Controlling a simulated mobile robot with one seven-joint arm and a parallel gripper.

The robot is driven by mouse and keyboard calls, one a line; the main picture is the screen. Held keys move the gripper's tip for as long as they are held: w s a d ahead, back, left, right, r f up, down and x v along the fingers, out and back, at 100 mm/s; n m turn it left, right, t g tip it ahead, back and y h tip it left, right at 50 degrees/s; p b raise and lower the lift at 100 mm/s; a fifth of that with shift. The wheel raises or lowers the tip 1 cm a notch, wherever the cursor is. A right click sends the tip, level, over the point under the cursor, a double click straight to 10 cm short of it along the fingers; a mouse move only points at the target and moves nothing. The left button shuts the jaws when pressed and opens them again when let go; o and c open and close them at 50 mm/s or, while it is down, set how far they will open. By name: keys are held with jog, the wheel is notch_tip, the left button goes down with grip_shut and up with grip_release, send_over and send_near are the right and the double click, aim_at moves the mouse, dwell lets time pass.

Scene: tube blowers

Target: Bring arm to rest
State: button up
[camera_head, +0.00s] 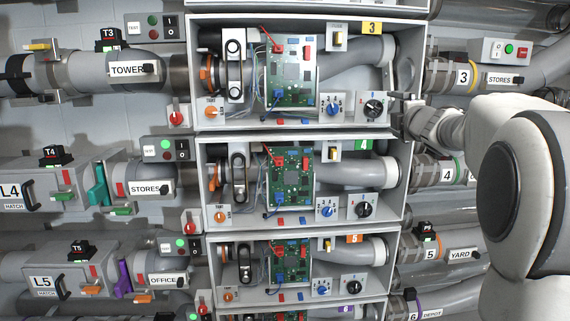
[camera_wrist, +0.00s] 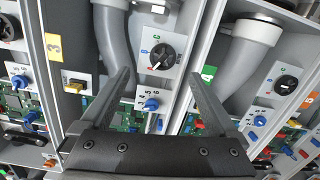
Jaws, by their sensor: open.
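My gripper (camera_head: 398,102) is at the right edge of the box numbered 3 (camera_head: 308,18) in the head view, close to its black rotary knob (camera_head: 374,107). In the wrist view, my gripper (camera_wrist: 163,85) has its two fingers wide apart with nothing between them. Beyond the fingers, that view shows the black knob (camera_wrist: 161,53) and a blue knob (camera_wrist: 151,104) of box 3. My white arm reaches in from the right in the head view and hides part of the pipes there. I cannot tell whether a fingertip touches the box.
Below box 3 are the box numbered 4 (camera_head: 210,152) and the box numbered 5 (camera_head: 215,268), with circuit boards, knobs and switches. Pipes run left and right of them. A control panel (camera_head: 500,51) sits above the stores pipe at right. Hatches L4 (camera_head: 80,170) and L5 (camera_head: 70,261) are at left.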

jog(key=s+a+f+m+g, duration=0.5)
jog(key=s+f, duration=0.3)
jog(key=s, duration=0.5)
jog(key=s+a+f+m+g, duration=0.3)
jog(key=s+a+f+m, duration=0.4)
jog(key=s, duration=0.6)
jog(key=s+a+f+m+g, duration=0.4)
jog(key=s+f+m, duration=0.3)
jog(key=s, duration=0.7)
notch_tip(320, 180, up, 18)
jog(key=s+a+y+p, duration=0.1)
jog(key=p, duration=2)
jog(key=shift+s+r, duration=0.15)
jog(key=shift+s, duration=0.05)
